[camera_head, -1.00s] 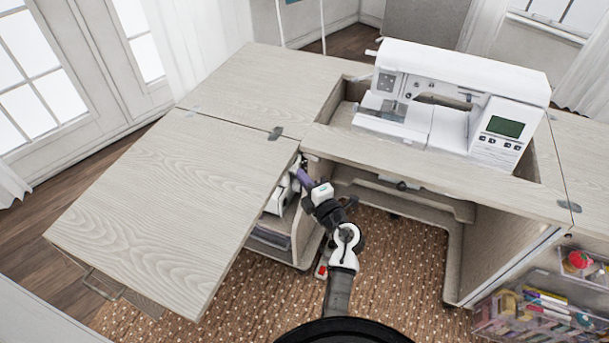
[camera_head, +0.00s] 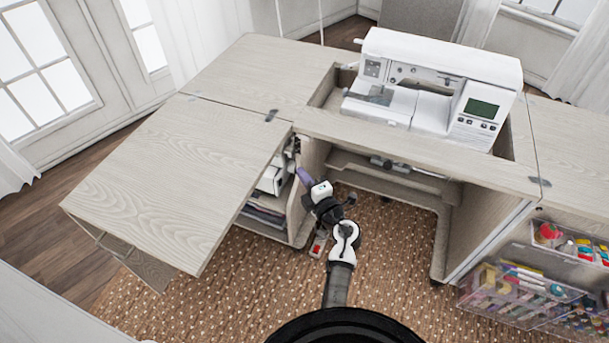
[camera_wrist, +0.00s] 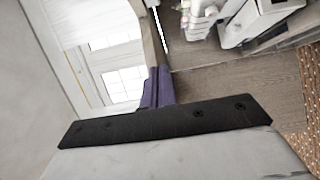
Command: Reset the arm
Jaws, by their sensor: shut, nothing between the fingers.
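My gripper (camera_head: 304,177) has purple fingers and is at the end of my arm, just in front of the open shelf compartment under the left side of the cabinet. In the wrist view its purple fingers (camera_wrist: 158,88) are pressed together with nothing between them. My arm reaches up from the bottom middle of the head view and is bent at several joints.
The sewing cabinet (camera_head: 300,85) carries a white sewing machine (camera_head: 430,85) in its recess. Its left leaf (camera_head: 180,175) hangs out beside the open shelves (camera_head: 268,205). Clear bins (camera_head: 530,295) stand at right. The carpet (camera_head: 390,280) around my arm is mostly clear.

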